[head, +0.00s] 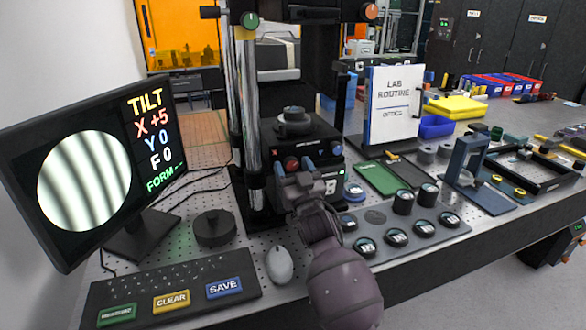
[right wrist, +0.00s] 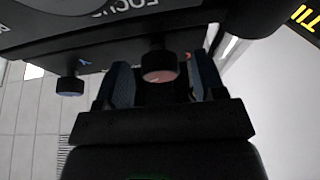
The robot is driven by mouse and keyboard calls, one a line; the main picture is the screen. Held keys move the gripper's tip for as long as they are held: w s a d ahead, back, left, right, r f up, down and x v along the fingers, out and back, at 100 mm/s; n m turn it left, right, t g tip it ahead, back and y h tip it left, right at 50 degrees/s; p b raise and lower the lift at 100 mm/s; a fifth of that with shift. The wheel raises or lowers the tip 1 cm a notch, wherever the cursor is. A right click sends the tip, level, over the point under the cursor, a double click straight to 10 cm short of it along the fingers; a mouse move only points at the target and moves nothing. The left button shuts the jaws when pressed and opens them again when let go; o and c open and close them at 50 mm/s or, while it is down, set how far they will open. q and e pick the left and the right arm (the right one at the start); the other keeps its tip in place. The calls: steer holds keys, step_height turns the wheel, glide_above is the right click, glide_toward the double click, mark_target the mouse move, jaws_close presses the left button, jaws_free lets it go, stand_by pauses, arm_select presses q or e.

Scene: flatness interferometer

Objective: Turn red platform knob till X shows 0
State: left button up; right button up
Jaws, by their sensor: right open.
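The monitor (head: 95,165) at the left reads TILT, X +5, Y 0, F 0 and "FORM --", beside a round picture of slanted dark and light stripes. The red platform knob (head: 291,162) is on the front of the black platform under the interferometer column. My right gripper (head: 293,172) is open at this knob. In the right wrist view the red knob (right wrist: 160,66) sits between the two blue fingers (right wrist: 162,85), with gaps visible on both sides. My left gripper is not in view.
A blue knob (head: 336,148) is to the right of the red one; it also shows in the right wrist view (right wrist: 70,86). A tray of dark round pieces (head: 440,232) lies right of my right arm. A mouse (head: 279,265) and keyboard (head: 170,285) lie at the front left.

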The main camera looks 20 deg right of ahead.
steer(key=shift+c, duration=0.4)
steer(key=c, duration=0.8)
steer(key=shift+c, duration=0.2)
steer(key=shift+n, duration=0.3)
